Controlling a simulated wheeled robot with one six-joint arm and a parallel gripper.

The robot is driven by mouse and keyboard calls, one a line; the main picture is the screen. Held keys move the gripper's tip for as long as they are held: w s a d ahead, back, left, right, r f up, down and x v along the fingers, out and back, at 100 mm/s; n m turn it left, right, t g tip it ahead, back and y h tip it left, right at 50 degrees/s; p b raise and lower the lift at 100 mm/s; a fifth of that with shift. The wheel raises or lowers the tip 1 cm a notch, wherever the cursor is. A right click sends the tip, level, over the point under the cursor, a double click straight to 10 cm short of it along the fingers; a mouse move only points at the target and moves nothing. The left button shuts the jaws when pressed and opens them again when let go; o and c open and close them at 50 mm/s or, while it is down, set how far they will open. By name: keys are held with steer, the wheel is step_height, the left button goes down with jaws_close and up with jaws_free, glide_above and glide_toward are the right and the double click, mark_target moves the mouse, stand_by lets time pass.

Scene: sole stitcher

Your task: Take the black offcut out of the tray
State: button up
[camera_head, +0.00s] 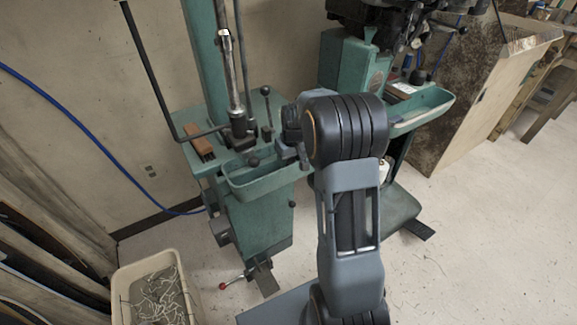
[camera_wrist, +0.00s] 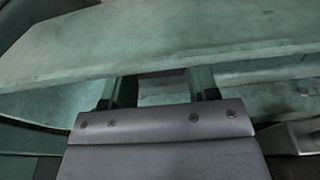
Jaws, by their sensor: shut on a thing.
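The tray is the green trough (camera_head: 265,187) on the front of the left green machine. In the wrist view its pale green rim (camera_wrist: 150,50) crosses the picture. My gripper (camera_head: 302,157) is at the right end of this trough, partly hidden by my arm. In the wrist view my gripper (camera_wrist: 153,88) has its two fingers apart, their tips hidden behind the rim. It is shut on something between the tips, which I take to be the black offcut. The offcut itself does not show clearly in either view.
A black lever (camera_head: 267,105) and a wooden block (camera_head: 199,143) are on the machine behind the trough. A second green machine (camera_head: 345,62) with its own trough (camera_head: 425,108) stands to the right. A bin of scraps (camera_head: 125,290) stands at the lower left.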

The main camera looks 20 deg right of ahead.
step_height(320, 180, up, 10)
steer(key=p, duration=0.6)
steer(key=shift+f+p, duration=0.1)
steer(key=shift+p, duration=0.25)
